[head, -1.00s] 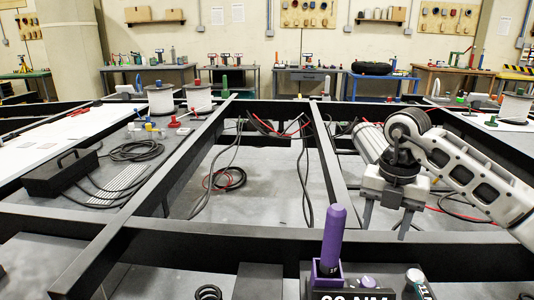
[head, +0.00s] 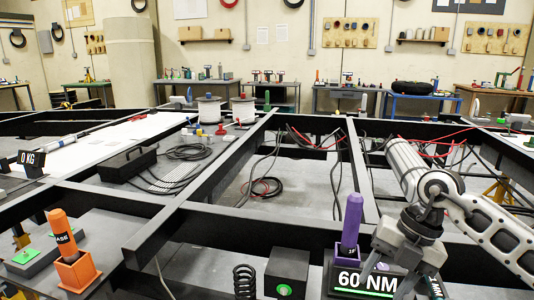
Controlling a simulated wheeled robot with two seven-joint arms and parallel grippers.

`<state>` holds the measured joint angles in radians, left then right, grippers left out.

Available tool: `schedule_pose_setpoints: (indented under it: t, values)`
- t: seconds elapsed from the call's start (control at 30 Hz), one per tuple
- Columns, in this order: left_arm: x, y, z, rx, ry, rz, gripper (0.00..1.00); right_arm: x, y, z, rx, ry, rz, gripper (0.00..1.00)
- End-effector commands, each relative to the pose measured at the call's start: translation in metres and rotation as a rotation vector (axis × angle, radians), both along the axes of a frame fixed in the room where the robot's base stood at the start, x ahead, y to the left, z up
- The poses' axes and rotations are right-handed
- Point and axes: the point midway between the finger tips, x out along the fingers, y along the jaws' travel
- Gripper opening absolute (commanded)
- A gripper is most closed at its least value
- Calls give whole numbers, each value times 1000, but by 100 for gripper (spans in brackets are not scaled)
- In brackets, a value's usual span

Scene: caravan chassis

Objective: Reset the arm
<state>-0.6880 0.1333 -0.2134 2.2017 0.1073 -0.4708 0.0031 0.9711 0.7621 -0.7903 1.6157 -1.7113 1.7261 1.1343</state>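My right gripper (head: 388,278) comes in from the right, pointing down in front of the black chassis beam. Its two fingers are apart with nothing seen between them. It is just right of a purple-handled tool (head: 352,222), which stands upright in a purple holder. The fingers overlap the top and right side of the black "60 NM" block (head: 345,281) in the picture; I cannot tell whether they touch it. My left gripper is not in view.
Black chassis beams (head: 205,195) form a frame around grey panels. An orange tool (head: 62,232) stands in an orange holder at the left front. A black spring (head: 245,281) and a dark box (head: 287,272) are at the front. Cables and white spools (head: 209,109) lie behind.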

Motion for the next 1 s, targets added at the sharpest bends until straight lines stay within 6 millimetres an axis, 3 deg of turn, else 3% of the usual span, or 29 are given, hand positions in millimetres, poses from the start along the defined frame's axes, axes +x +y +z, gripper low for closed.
schedule_pose_setpoints:
  t: [0.17,0.27,0.4,0.47,0.57,0.67,0.77,0.9,1.0]
  values:
    - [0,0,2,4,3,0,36,-22,65,-14,277,7,111,52]
    - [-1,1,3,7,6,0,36,-43,115,-14,526,8,156,52]
    - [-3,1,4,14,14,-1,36,-76,187,19,1067,-6,69,52]
    - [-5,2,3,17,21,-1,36,-79,200,38,1285,-21,-58,52]
    - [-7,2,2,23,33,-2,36,-70,195,57,1561,-44,-377,52]
    - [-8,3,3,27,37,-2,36,-55,166,45,1700,-47,-797,52]
    - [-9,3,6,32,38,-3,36,-54,128,-1,1673,-12,-1263,52]
    - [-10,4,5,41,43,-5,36,-91,90,-83,1438,113,-1786,52]
    - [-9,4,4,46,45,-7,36,-126,79,-123,1264,209,-1993,52]
